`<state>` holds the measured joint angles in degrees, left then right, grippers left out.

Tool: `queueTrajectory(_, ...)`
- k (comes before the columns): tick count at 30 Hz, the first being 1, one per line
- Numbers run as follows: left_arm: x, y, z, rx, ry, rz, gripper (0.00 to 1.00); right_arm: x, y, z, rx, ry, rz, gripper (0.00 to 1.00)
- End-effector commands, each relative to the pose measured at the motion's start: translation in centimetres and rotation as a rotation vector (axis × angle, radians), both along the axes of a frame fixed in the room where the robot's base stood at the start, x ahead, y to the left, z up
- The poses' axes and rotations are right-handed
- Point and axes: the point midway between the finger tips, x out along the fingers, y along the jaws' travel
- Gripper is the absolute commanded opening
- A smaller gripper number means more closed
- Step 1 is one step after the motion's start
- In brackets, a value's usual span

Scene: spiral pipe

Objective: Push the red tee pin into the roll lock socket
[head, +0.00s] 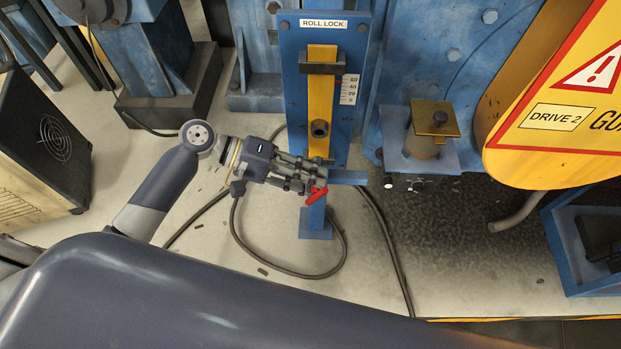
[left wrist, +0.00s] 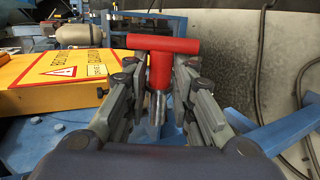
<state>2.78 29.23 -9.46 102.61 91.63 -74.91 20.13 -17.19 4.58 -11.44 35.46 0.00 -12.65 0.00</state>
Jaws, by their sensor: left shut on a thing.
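The red tee pin (head: 316,195) is in my left gripper (head: 318,184), which is shut on it in front of the roll lock post. The left wrist view shows the pin's red crossbar (left wrist: 163,43) on top, with its red stem and metal shank (left wrist: 158,105) between the fingers. The roll lock panel (head: 287,110) is blue, with a yellow strip and a "ROLL LOCK" label. The dark round socket (head: 320,128) is on the yellow strip, above my left gripper in the head view. The pin is apart from the socket. My right gripper is not in view.
A small blue shelf (head: 440,160) with a cylinder and brass plate stands to the right. The yellow drive guard (head: 560,100) is farther right. Black cables (head: 290,273) lie on the floor. Open floor (head: 200,235) lies below my left arm.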

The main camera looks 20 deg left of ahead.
Motion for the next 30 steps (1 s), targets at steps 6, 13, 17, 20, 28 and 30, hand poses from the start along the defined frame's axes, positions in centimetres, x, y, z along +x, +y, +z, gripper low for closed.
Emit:
queueTrajectory(6, 0.0, 0.0, 0.1, -0.004, -0.001, -0.001, 0.00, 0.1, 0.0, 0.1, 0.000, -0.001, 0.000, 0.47)
queueTrajectory(13, 1.2, 0.2, -0.1, -0.008, -0.004, -0.002, 0.00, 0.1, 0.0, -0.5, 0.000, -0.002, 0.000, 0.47)
queueTrajectory(17, 2.5, 0.5, -0.2, -0.008, -0.004, -0.002, 0.00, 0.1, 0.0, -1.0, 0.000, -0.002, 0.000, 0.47)
queueTrajectory(20, 3.5, 0.7, -0.2, -0.008, -0.004, -0.001, 0.00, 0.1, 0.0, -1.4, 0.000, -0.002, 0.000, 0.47)
queueTrajectory(28, 5.2, 1.1, -0.1, -0.007, -0.003, -0.003, 0.00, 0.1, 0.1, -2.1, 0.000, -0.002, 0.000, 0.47)
queueTrajectory(30, 5.5, 1.1, 0.0, -0.007, -0.003, -0.003, 0.00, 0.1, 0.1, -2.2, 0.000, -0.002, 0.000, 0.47)
